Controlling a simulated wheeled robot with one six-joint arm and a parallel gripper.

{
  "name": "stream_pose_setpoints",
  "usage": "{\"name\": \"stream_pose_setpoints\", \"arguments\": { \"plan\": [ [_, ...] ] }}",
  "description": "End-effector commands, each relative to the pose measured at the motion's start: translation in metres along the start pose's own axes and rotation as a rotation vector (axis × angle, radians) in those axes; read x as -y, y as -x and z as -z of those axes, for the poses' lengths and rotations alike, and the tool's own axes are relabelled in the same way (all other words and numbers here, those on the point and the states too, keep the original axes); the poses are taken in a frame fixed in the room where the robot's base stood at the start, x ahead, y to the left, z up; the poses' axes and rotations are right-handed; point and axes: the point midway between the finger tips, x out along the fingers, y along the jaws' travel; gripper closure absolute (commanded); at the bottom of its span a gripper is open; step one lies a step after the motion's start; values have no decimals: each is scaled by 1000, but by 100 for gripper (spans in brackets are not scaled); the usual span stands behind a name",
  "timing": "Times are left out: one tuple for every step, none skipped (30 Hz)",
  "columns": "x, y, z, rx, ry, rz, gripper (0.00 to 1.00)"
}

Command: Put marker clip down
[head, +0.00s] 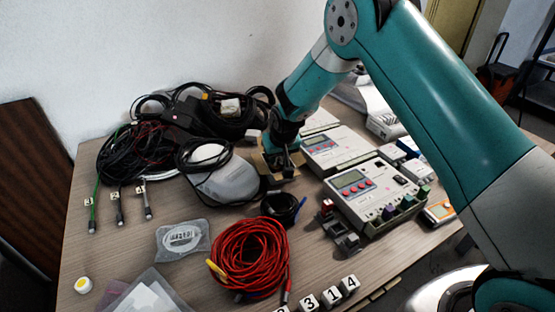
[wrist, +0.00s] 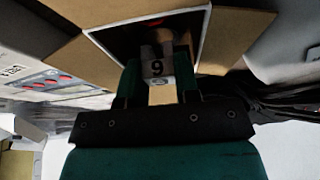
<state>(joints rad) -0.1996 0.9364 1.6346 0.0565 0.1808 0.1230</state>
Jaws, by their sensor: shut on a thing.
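In the wrist view the clip sits between the two green fingers, over an open brown cardboard box (wrist: 240,38) with a white-edged dark opening. I cannot tell whether the clip touches anything below it. In the head view my gripper (head: 284,166) is low over the table beside the box (head: 266,170), and the clip is too small to make out there.
Two control boxes (head: 368,190) stand right of my gripper. A grey mouse-like device (head: 228,183) and black cables (head: 140,150) lie to its left. A red cable coil (head: 250,258) and numbered cubes (head: 330,297) lie in front. Bare table (head: 135,250) shows at the front left.

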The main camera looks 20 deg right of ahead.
Motion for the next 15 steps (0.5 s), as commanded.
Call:
{"name": "stream_pose_setpoints", "arguments": {
  "plan": [
    [0, -8, -4, 4, 0, -1, 95],
    [0, -12, -6, 4, 0, 0, 95],
    [0, -15, -7, 2, 0, 0, 95],
    [0, -17, -7, 1, 0, 0, 95],
    [0, -17, -7, 0, -1, 0, 95],
    [0, -17, -7, -1, -1, 0, 95],
    [0, -17, -7, -1, -1, 0, 95],
    [0, -17, -7, 0, -1, 0, 95],
    [0, -17, -7, 0, 0, 0, 95],
    [0, -17, -7, 0, 0, 0, 95],
    [0, -17, -7, 0, 0, 0, 95],
    [0, -18, -8, 0, 0, 0, 95],
    [0, -19, -8, 0, 0, 0, 95],
    [0, -20, -8, 0, 0, 0, 68],
    [0, -19, -8, 0, 0, 0, 60]
  ]
}}
